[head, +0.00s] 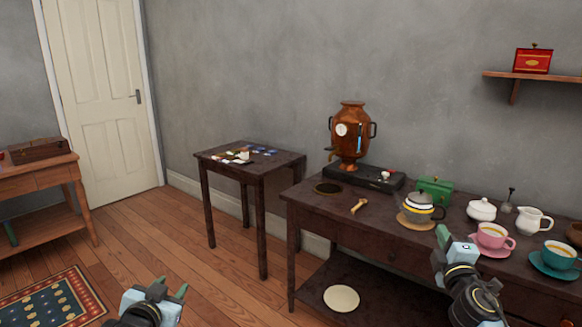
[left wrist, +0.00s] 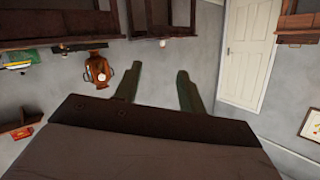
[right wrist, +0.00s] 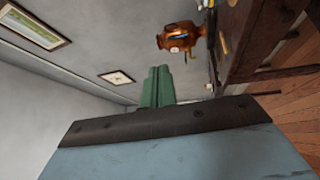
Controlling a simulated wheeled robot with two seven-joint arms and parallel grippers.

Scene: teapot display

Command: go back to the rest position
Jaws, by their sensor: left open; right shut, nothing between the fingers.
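My left gripper (head: 168,290) is low at the bottom left of the head view, over the floor and apart from the tables. Its two green fingers (left wrist: 155,88) stand apart in the left wrist view with nothing between them. My right gripper (head: 442,236) is at the lower right of the head view, in front of the long dark table (head: 330,208). Its fingers (right wrist: 157,87) are together and empty in the right wrist view. From the head view I cannot tell its exact height over the table edge.
The long table holds a copper samovar (head: 350,135), a striped teapot (head: 419,205), a green box (head: 435,190), a white sugar bowl (head: 481,210), a pink cup (head: 492,236) and a teal cup (head: 560,254). A small table (head: 285,163) stands behind left. Floor (head: 225,285) between the grippers is clear.

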